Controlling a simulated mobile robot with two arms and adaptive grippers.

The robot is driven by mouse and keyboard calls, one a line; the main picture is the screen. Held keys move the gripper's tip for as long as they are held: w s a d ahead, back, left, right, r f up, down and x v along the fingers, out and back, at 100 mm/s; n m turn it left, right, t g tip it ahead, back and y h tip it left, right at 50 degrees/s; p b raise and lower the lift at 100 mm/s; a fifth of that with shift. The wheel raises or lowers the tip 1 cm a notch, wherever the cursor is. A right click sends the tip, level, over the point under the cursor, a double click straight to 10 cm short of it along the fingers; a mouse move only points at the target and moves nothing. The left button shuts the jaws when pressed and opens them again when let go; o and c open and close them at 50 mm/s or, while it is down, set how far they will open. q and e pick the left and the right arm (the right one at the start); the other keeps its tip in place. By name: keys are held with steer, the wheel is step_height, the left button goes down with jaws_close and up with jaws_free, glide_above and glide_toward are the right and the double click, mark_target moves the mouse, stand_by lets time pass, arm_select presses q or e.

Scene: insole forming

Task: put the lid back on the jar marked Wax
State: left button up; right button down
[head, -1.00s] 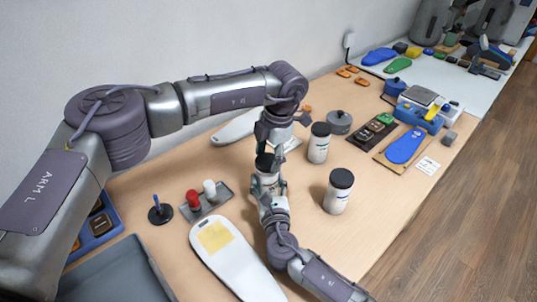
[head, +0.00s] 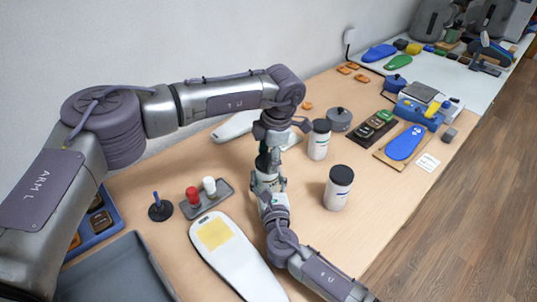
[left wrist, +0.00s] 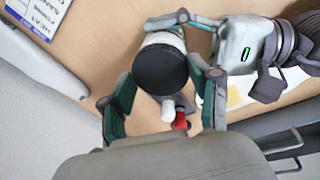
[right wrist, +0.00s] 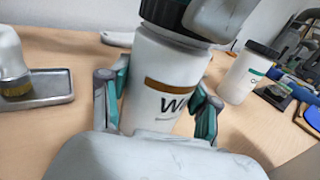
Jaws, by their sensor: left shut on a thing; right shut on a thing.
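The white jar (right wrist: 165,85) has a brown band and a label starting with "W"; the rest is hidden. It also shows in the head view (head: 263,180). My right gripper (right wrist: 158,108) is shut around its body, and the jar looks upright on the table. A black lid (left wrist: 161,70) is at the jar's mouth, seen from above in the left wrist view and at the top of the right wrist view (right wrist: 172,14). My left gripper (left wrist: 166,97) is above the jar, shut on the lid. I cannot tell whether the lid is fully seated.
Two other black-lidded white jars (head: 319,142) (head: 338,190) stand to the right. A grey tray (head: 207,203) with a red and a white stamp-like piece, and a white insole form (head: 232,262), lie to the left and front. A grey lidded pot (head: 339,119) stands behind.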

arm_select(q)
steer(key=m, duration=0.4)
steer(key=m+h, duration=0.1)
steer(key=m, duration=0.2)
steer(key=shift+s+a+m+t, duration=0.1)
steer(key=shift+a+m+t, duration=0.1)
steer(key=shift+m+t, duration=0.2)
steer(key=m+h, duration=0.1)
steer(key=m, duration=0.5)
steer(key=shift+m, duration=0.4)
steer(key=m, duration=0.3)
steer(key=shift+a+m+h, duration=0.15)
steer(key=shift+m+h, duration=0.15)
steer(key=shift+m, duration=0.1)
steer(key=m, duration=0.4)
steer(key=shift+g, duration=0.4)
steer(key=m, duration=0.4)
steer(key=shift+w+g+h, duration=0.2)
steer(key=shift+g+h, duration=0.1)
steer(key=shift+h, duration=0.1)
steer(key=m, duration=0.3)
steer(key=o, duration=0.8)
steer(key=shift+c, duration=0.2)
